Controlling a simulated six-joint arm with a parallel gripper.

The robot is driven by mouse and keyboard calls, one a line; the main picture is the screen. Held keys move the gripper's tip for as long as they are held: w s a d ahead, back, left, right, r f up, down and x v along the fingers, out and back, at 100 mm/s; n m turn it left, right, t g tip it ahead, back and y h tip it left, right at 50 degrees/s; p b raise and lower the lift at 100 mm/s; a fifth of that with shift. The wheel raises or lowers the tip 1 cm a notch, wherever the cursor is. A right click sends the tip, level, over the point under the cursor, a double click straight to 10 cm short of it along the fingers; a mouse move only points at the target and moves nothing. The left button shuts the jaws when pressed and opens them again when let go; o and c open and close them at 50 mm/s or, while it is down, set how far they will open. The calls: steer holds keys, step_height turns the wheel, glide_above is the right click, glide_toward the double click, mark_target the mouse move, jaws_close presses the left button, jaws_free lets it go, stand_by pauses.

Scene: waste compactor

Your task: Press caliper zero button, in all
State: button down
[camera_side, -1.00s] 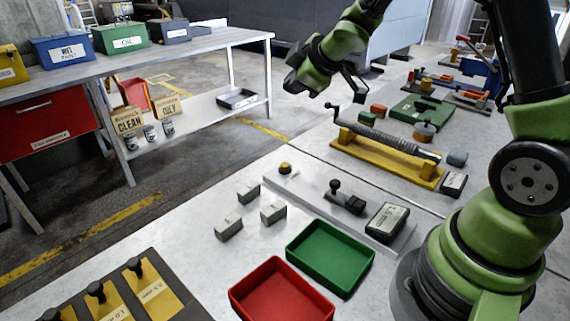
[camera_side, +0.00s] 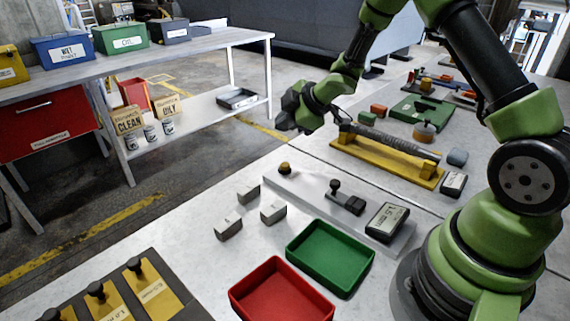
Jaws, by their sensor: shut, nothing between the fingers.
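A long pale metal plate (camera_side: 310,199) lies on the near bench and looks like the caliper fixture. It carries a small brass knob (camera_side: 284,168) at its left end, a black slider with a ball-topped post (camera_side: 346,202) in the middle, and a grey display box (camera_side: 387,222) at the right. Its readout is too small to read surely. I cannot make out which part is the zero button. My gripper (camera_side: 285,122) is shut and empty, in the air above and behind the brass knob, apart from the plate. Its fingertips are small and dark.
A green tray (camera_side: 298,264) and a red tray (camera_side: 240,302) stand in front of the plate. Several grey blocks (camera_side: 228,229) sit to its left. A yellow-based screw device (camera_side: 370,160) with a small display (camera_side: 453,184) lies behind it. Bare bench shows around the blocks.

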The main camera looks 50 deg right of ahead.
mark_target(285, 165)
steer(key=shift+f, duration=3.7)
steer(key=shift+f, duration=0.1)
steer(key=shift+f, duration=0.3)
steer(key=shift+f, duration=0.5)
steer(key=shift+r, duration=0.9)
steer(key=shift+r, duration=2.55)
